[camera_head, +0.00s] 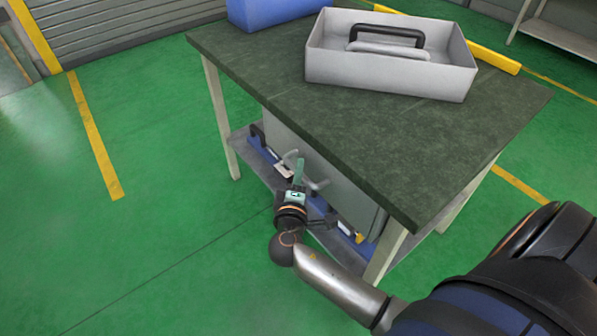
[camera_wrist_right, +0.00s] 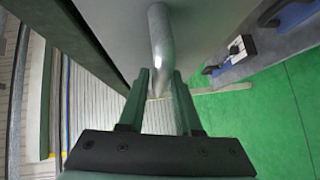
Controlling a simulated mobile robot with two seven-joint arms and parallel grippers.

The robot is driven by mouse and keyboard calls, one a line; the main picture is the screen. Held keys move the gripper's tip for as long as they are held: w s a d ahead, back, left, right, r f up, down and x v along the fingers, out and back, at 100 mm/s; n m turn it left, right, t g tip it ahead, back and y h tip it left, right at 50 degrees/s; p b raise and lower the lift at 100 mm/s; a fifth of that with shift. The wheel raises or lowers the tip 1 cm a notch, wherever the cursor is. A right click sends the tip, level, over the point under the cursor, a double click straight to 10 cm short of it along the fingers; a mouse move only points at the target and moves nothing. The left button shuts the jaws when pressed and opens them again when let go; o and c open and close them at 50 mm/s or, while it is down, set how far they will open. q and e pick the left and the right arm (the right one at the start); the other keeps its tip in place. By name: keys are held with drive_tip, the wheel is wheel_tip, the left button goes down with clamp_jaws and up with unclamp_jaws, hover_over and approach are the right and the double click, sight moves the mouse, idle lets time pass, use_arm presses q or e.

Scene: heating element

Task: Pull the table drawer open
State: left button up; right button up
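The table (camera_head: 420,140) has a dark green top, with a grey drawer (camera_head: 345,190) under its near left side. The drawer front carries a silver bar handle (camera_head: 318,185). In the head view my right gripper (camera_head: 299,172) is at this handle, with its green fingers across the bar. In the right wrist view the handle (camera_wrist_right: 158,40) runs between the two fingertips (camera_wrist_right: 160,80). The bar fills the narrow gap, so the gripper looks shut on it. The drawer front looks close under the tabletop; any small opening is hard to judge. My left gripper is not in view.
A grey open tray (camera_head: 390,78) with a black handle and a blue box (camera_head: 270,10) stand on the tabletop. A lower shelf (camera_head: 245,145) holds blue cases (camera_head: 262,150) below the drawer. The green floor (camera_head: 150,230) left of the table is clear.

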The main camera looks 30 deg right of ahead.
clamp_jaws()
idle(1.1)
